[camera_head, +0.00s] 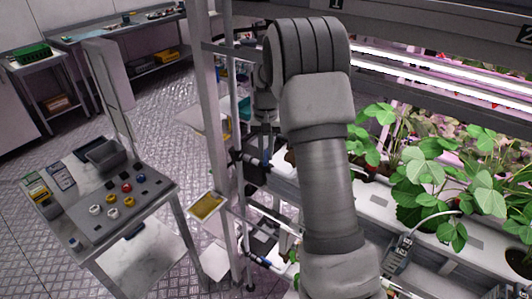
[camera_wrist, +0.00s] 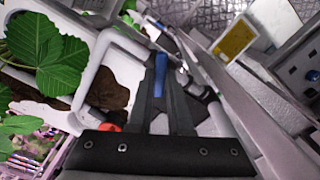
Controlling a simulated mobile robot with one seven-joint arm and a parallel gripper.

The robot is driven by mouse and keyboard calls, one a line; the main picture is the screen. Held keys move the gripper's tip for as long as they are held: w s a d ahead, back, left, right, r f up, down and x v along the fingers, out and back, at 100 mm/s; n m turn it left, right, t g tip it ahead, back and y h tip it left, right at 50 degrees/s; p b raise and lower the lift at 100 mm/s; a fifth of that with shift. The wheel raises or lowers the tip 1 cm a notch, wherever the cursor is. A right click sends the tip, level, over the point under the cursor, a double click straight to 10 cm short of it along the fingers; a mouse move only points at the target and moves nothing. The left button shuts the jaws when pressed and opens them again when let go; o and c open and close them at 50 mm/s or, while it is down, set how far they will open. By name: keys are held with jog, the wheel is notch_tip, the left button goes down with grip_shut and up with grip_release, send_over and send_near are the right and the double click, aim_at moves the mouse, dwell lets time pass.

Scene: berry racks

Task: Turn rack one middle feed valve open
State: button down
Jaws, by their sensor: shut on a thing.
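In the wrist view the blue handle (camera_wrist: 161,64) of a feed valve sits between the tips of my gripper (camera_wrist: 160,72), whose dark fingers are closed on it. In the head view my gripper (camera_head: 264,135) points down beside the rack's left upright post, at the end of the middle tier. The valve's dark fittings and pipe (camera_head: 248,160) show just below it. The handle's exact angle to the pipe is hard to tell.
A lower valve with a blue part (camera_head: 262,261) is on a pipe below. Strawberry plants (camera_head: 405,165) fill the trough at right.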

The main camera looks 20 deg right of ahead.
aim_at(266, 156)
jog(key=n, duration=1.1)
jog(key=shift+n, duration=0.4)
dwell(0.3)
jog(key=c, duration=0.8)
grip_release()
jog(key=shift+c, duration=0.2)
notch_tip(266, 156, up, 12)
jog(key=shift+b, duration=0.4)
